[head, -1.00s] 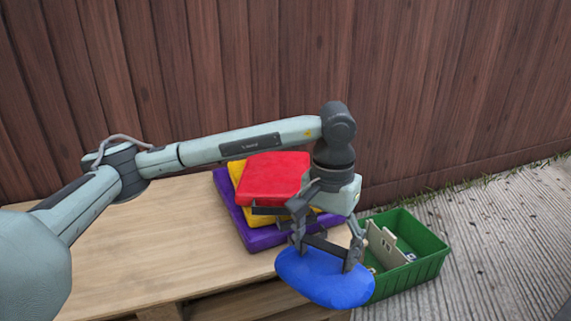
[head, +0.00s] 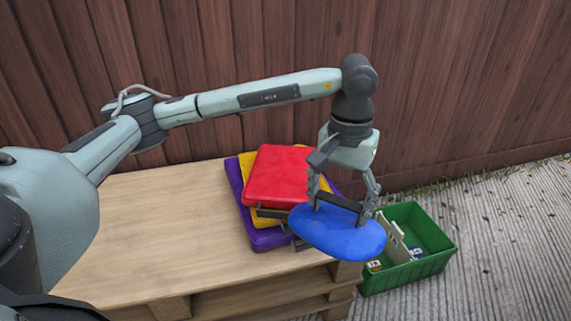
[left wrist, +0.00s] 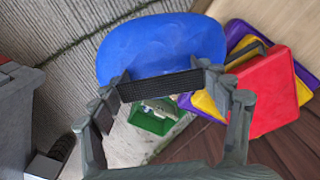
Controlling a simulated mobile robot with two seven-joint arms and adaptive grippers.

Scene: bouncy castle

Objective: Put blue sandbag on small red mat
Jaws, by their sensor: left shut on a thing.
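In the left wrist view the sandbag (left wrist: 160,45) sits between the fingertips (left wrist: 160,85). The small red mat (head: 276,176) is the top one of a stack, above a yellow mat (head: 262,219) and a purple mat (head: 268,239). The red mat also shows at the right of the left wrist view (left wrist: 268,92). My right gripper is not in view.
The mats lie on a wooden pallet table (head: 160,225) with bare room on its left. A green crate (head: 425,262) with small items stands on the ground at right. A brown wooden fence (head: 440,80) runs behind.

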